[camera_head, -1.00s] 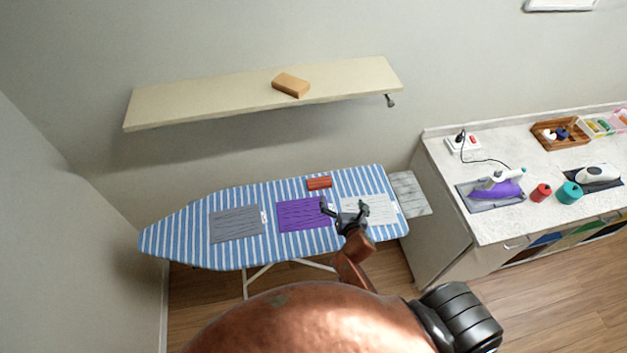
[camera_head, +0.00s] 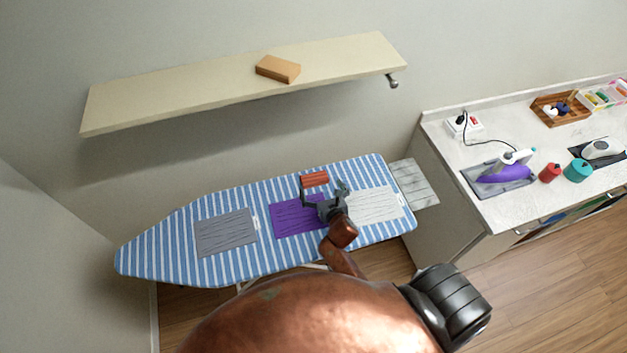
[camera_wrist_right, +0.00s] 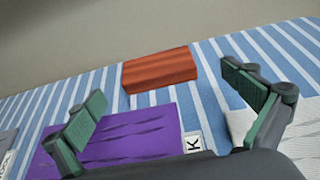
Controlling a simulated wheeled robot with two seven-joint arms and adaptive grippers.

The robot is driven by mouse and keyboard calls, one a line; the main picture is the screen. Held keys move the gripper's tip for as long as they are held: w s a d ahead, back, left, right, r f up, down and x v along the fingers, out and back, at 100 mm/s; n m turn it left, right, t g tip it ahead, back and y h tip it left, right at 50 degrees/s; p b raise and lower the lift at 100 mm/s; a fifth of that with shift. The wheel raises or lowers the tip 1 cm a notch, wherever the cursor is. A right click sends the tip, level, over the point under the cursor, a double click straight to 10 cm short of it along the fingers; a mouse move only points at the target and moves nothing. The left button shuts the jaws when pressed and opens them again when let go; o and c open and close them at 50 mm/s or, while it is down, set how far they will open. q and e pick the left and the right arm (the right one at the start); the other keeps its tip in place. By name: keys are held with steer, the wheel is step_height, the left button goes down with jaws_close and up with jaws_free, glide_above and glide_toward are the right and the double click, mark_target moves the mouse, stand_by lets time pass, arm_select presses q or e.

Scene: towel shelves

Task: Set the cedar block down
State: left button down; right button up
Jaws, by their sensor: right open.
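A reddish-brown, wood-grained block, which looks like the cedar block (camera_head: 314,179), lies on the striped ironing board (camera_head: 178,237), just beyond the purple towel (camera_head: 285,219). My right gripper (camera_head: 323,190) is open and empty over the purple towel, its fingers pointing toward the block. In the right wrist view the block (camera_wrist_right: 160,70) shows ahead of and between the two spread fingertips (camera_wrist_right: 163,88), with no contact visible. My left gripper is not in view.
A grey towel (camera_head: 226,232) and a white towel (camera_head: 374,205) lie either side of the purple one. A tan block (camera_head: 278,69) sits on the wall shelf (camera_head: 180,95) above. The counter (camera_head: 500,207) at right holds irons, spools and a wooden tray (camera_head: 560,110).

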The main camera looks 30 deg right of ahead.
mark_target(315, 179)
steer(key=x, duration=0.7)
steer(key=shift+a, duration=0.3)
steer(key=shift+c, duration=0.3)
steer(key=c, duration=1.3)
steer(key=shift+r, duration=0.1)
